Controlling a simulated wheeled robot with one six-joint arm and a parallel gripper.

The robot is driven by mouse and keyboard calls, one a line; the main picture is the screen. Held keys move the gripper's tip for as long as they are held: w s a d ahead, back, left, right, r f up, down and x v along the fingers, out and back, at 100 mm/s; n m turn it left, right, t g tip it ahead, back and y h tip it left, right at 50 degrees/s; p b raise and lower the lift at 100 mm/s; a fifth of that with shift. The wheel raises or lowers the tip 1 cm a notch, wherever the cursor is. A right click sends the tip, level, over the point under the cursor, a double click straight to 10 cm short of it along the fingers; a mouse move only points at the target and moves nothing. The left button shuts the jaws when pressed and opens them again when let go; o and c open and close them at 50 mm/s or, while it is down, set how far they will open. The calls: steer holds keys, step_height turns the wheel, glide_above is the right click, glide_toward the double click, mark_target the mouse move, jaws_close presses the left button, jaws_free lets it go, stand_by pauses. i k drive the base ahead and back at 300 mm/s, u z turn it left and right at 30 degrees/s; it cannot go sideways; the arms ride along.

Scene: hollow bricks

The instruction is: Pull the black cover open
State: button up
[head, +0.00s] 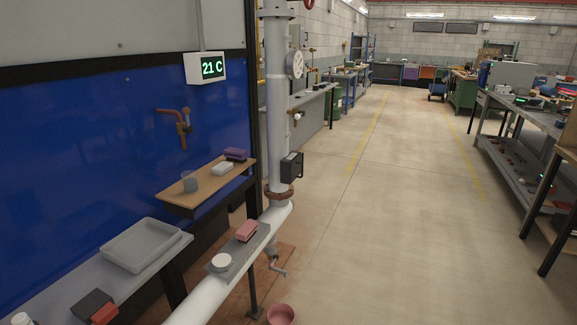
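A small black box (291,168) is mounted on the right side of the vertical white pipe (278,110), a little above the pipe's rusty flange. Its black front looks closed, and a grey patch shows near its top. This is the only black cover-like thing on the pipe; its hinge and any handle are too small to make out. My gripper is not in view.
A wooden shelf (180,200) and a grey shelf with a pale tray (142,245) stand at the left. A ledge (236,258) on the low pipe bears a pink brick-like block (246,231) and a white disc (221,262). The floor (390,230) to the right is clear.

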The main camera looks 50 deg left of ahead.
mark_target(297, 167)
steer(key=u, duration=0.8)
steer(key=i, duration=1.1)
steer(key=u, duration=0.95)
steer(key=k, duration=0.6)
steer(key=z, duration=0.55)
steer(key=i, duration=1.45)
steer(key=u, duration=0.85)
